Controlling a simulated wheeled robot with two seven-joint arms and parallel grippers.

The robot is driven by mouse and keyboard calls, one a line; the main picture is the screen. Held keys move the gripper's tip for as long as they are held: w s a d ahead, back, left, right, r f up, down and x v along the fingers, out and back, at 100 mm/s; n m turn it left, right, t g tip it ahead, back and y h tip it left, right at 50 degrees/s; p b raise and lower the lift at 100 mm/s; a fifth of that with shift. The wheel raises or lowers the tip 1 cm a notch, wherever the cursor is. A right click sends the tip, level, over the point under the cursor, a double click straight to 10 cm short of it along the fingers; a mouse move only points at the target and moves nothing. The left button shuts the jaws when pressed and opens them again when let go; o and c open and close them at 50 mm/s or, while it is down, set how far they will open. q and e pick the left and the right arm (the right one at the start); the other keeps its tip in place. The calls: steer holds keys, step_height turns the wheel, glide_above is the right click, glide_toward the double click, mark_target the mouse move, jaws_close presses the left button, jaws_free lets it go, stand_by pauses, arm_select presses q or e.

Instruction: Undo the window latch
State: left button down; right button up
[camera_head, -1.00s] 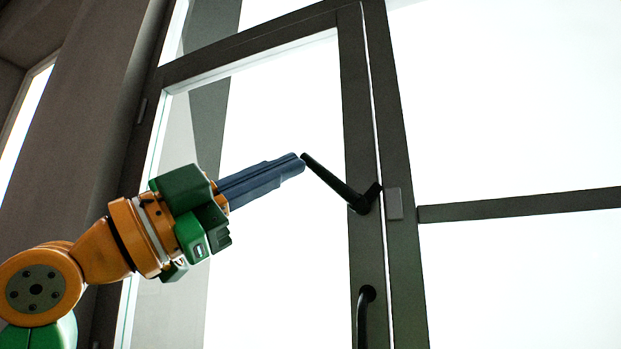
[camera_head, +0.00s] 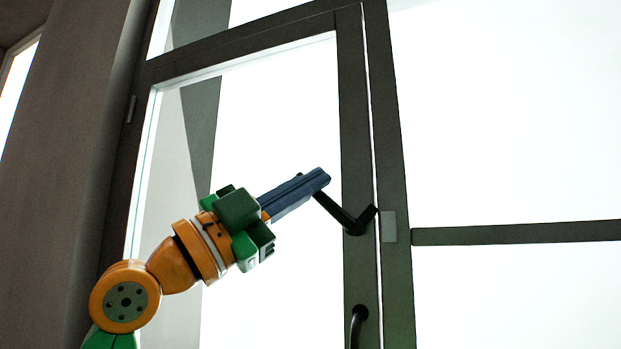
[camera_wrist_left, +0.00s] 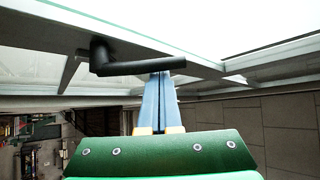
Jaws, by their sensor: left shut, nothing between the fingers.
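The window latch is a black lever handle (camera_head: 336,212) on the dark sash stile. It slopes from its pivot up to the left. My left gripper (camera_head: 322,178), with long blue-grey fingers, comes from the lower left and is shut with nothing held. Its fingers cross in front of the lever's upper-left part and hide some of it. In the left wrist view the lever (camera_wrist_left: 135,67) lies across just beyond the fingertips (camera_wrist_left: 160,80). I cannot tell whether they touch. My right gripper is not in view.
A curved black pull handle (camera_head: 357,325) sits lower on the same stile. A small grey plate (camera_head: 389,227) is on the neighbouring post. The dark window frame (camera_head: 240,45) surrounds bright glass. A grey wall (camera_head: 65,180) stands at the left.

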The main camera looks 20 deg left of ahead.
mark_target(297, 212)
arm_select(q)
steer(key=shift+w+a+f+n+t+y+b, duration=0.1)
steer(key=shift+a+f+n+t+y+b, duration=0.25)
steer(key=shift+f+n+t+y+b, duration=0.9)
steer(key=shift+s+a+f+n+t+y+b, duration=0.1)
steer(key=shift+a+f+n+t+y+b, duration=0.3)
steer(key=shift+n+t+y+b, duration=1.6)
steer(key=shift+w+a+f+n+t+y+b, duration=0.1)
steer(key=shift+a+f+n+t+y+b, duration=0.45)
steer(key=shift+n+b, duration=1.95)
steer(key=shift+d+f+n+p, duration=0.25)
steer(key=shift+p, duration=0.05)
